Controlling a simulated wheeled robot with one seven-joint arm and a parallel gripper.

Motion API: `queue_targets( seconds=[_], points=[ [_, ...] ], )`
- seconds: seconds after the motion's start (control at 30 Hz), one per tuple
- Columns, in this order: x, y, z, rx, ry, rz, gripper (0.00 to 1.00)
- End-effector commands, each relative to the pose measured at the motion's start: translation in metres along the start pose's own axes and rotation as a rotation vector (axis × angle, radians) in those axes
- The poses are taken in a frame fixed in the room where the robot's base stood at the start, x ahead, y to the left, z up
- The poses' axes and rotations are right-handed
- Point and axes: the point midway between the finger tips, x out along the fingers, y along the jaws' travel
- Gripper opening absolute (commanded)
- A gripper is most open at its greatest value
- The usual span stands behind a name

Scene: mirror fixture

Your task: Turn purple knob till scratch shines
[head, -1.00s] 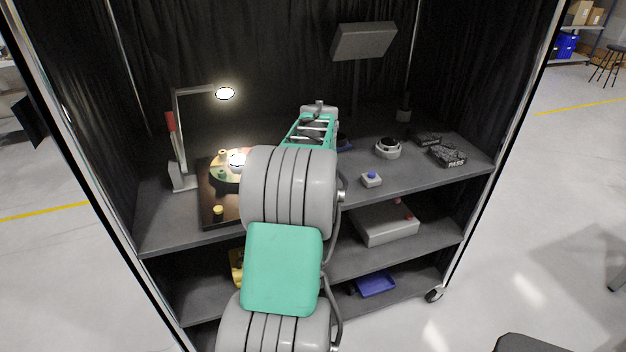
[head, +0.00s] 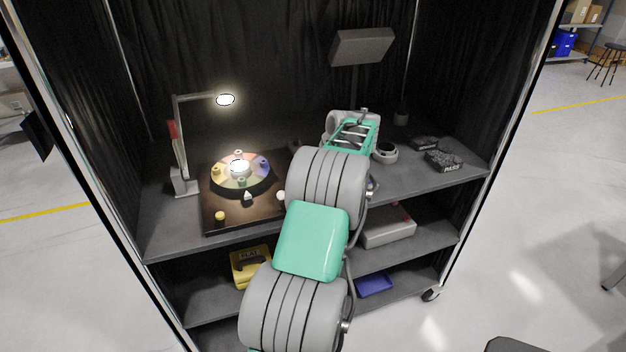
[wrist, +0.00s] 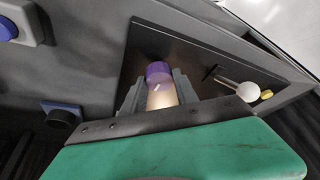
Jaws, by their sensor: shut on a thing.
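The round fixture (head: 240,186) has coloured segments, several small knobs around its edge and a brightly lit centre (head: 239,168). A purple-blue knob (head: 264,163) shows on its right side. I cannot make out a scratch. In the wrist view my gripper (wrist: 158,92) is shut on a pale beige cylinder with a purple end (wrist: 158,70). The cylinder is between both fingers, over the dark board. In the head view my arm hides the gripper fingers and the held piece, to the right of the round fixture.
A lit lamp (head: 226,99) stands left of the fixture. The dark board (head: 212,200) bears a yellow knob (head: 220,217) and a white ball (wrist: 248,91). A blue button on a grey box (wrist: 8,28) shows at the wrist view's upper left. Dark blocks (head: 445,161) lie at the right.

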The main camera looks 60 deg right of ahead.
Motion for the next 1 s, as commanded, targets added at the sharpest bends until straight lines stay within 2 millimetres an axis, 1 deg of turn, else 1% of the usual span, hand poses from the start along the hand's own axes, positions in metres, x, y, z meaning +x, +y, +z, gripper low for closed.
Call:
queue_targets(
  seconds=[0.27, 0.7, 0.73, 0.97, 1.0],
  points=[
    [-0.0013, 0.0010, -0.0008, -0.066, 0.000, -0.025, 0.00],
    [-0.0009, 0.0011, -0.0009, -0.074, 0.001, -0.028, 0.00],
    [-0.0009, 0.0011, -0.0009, -0.074, 0.001, -0.027, 0.38],
    [-0.0004, 0.0007, -0.0006, -0.074, 0.000, -0.029, 0.57],
    [-0.0003, 0.0006, -0.0006, -0.074, 0.000, -0.029, 0.57]
  ],
)
